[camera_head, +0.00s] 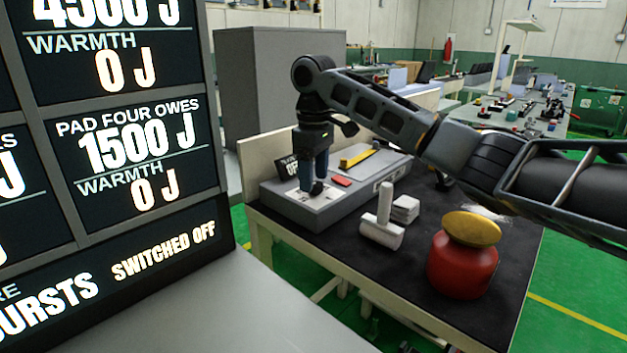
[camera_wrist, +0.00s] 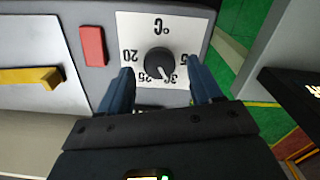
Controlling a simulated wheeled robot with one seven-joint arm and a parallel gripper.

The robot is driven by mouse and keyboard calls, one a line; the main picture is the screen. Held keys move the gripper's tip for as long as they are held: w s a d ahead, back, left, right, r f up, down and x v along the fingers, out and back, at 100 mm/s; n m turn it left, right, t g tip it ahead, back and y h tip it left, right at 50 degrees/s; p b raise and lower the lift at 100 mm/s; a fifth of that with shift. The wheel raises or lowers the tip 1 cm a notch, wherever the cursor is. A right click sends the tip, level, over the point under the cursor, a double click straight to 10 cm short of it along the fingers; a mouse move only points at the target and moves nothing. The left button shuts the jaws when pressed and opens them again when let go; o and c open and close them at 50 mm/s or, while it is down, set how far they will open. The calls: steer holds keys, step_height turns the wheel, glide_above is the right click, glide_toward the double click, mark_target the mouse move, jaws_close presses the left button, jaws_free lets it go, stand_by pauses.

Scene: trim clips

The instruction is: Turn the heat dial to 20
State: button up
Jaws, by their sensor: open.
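The heat dial (camera_wrist: 158,62) is a round black knob on a white plate marked °C, seen upside down in the wrist view. Its white pointer line aims down in the picture, near the 30 mark. The 20 mark (camera_wrist: 130,56) is on the knob's left. My gripper (camera_wrist: 161,78) is open, with one blue-grey finger on either side of the knob and visible space on both sides. In the head view my gripper (camera_head: 312,186) points down over the plate (camera_head: 318,203) on the grey box (camera_head: 349,207), largely hiding the knob.
The box carries a red button (camera_head: 341,182), a yellow bar (camera_head: 357,156) and a small display (camera_head: 288,166). On the black bench (camera_head: 395,270) stand a white T-shaped piece (camera_head: 382,228), white blocks (camera_head: 405,209) and a red jar with a yellow lid (camera_head: 463,262). A large sign board (camera_head: 130,130) stands at left.

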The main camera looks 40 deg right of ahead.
steer(key=shift+f, duration=0.8)
steer(key=shift+c, duration=0.5)
steer(key=c, duration=1)
steer(key=shift+o, duration=0.2)
